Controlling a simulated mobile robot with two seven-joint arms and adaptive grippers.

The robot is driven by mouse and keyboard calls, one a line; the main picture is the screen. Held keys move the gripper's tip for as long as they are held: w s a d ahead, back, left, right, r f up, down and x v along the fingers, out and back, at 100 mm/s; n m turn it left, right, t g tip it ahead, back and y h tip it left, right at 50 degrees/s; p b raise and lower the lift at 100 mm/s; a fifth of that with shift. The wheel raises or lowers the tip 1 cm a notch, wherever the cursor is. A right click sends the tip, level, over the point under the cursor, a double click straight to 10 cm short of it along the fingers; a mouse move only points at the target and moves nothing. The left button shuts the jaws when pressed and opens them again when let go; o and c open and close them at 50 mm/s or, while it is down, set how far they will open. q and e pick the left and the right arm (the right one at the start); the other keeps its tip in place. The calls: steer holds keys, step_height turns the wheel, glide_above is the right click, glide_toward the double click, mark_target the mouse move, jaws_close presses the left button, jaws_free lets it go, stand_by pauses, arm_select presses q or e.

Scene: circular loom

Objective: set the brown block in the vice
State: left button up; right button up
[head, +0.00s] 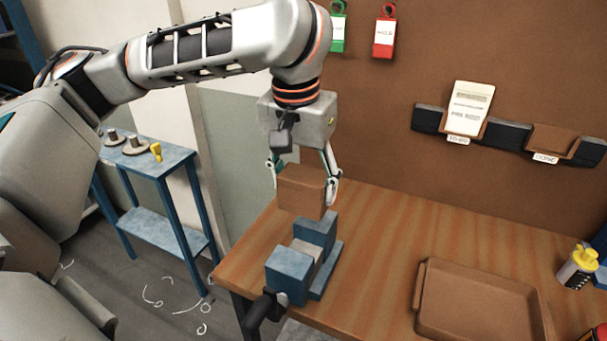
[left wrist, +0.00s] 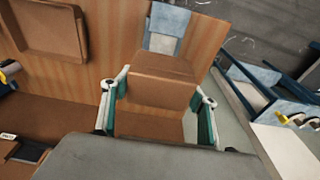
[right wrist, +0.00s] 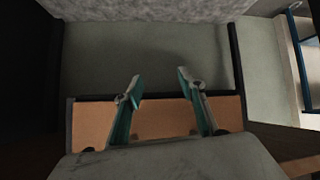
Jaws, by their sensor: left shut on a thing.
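The brown block (head: 301,192) is between the fingers of my left gripper (head: 304,180), which is shut on it. The block is held just above the blue vice (head: 290,272) at the left corner of the wooden bench. In the head view the block overlaps the top of the vice's back jaw. The left wrist view shows the block (left wrist: 158,88) between the fingers, with part of the vice (left wrist: 168,22) beyond it. My right gripper (right wrist: 160,100) shows only in the right wrist view, its fingers apart with nothing between them.
A brown tray (head: 420,290) lies on the bench (head: 375,235) right of the vice. A blue side table (head: 150,160) with small items stands at the left. Tags and a dark holder are on the brown back board.

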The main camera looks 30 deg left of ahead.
mark_target(303, 215)
arm_select(q)
steer(key=shift+s+a+f, duration=0.1)
steer(key=shift+s, duration=0.05)
steer(key=shift+f, duration=3.25)
steer(key=shift+f, duration=0.25)
steer(key=shift+f, duration=0.35)
steer(key=shift+f, duration=0.6)
steer(key=shift+f, duration=1.6)
steer(key=o, duration=2)
steer(key=shift+f, duration=0.1)
steer(key=shift+o, duration=0.2)
steer(key=r, duration=0.4)
steer(key=s+r, duration=0.1)
steer(key=r, duration=0.7)
steer(key=shift+s, duration=0.4)
